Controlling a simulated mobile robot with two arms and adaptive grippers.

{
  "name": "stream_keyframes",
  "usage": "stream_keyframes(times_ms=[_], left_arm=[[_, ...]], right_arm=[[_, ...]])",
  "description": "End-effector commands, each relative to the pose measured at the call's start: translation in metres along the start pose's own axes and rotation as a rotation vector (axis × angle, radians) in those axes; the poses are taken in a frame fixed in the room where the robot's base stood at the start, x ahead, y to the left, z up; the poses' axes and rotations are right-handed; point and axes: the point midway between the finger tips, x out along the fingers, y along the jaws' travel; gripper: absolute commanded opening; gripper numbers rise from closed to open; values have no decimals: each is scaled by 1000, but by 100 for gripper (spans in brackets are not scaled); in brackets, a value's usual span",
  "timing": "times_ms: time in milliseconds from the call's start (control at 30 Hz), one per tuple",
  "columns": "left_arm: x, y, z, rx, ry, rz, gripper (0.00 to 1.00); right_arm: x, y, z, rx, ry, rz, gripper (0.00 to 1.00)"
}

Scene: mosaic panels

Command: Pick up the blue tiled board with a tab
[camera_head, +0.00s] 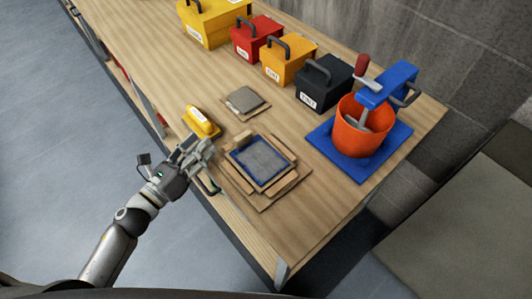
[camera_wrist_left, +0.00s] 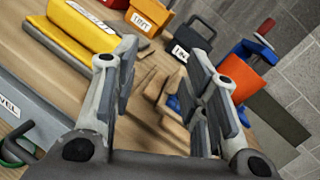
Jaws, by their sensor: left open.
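The blue tiled board (camera_head: 262,159) lies flat inside a wooden frame (camera_head: 285,183) on the bench in the head view. Its surface looks grey-blue with a darker blue edge; I cannot clearly make out its tab. My left gripper (camera_head: 203,148) is to the left of the frame, near the bench's front edge, apart from the board. In the left wrist view its two fingers (camera_wrist_left: 163,85) are spread and nothing is between them. Wooden pieces show beyond the fingers there, and the right finger hides the board. My right gripper is not in view.
A yellow tool (camera_head: 202,121) lies just behind my left gripper. A grey level (camera_wrist_left: 35,105) is close by in the wrist view. A small grey tile board (camera_head: 245,101), several lidded boxes (camera_head: 284,63) and an orange bucket (camera_head: 352,132) on a blue board (camera_head: 390,155) stand further back.

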Motion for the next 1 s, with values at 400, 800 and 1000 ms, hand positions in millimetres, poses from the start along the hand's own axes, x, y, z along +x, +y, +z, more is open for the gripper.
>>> stream_keyframes(times_ms=[400,800,1000], left_arm=[[0,-27,-31,399,97,-272,41],[45,-38,-38,393,97,-269,41],[68,-42,-36,391,96,-268,41]], right_arm=[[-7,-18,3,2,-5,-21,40],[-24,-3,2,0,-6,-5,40],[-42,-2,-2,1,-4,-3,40]])
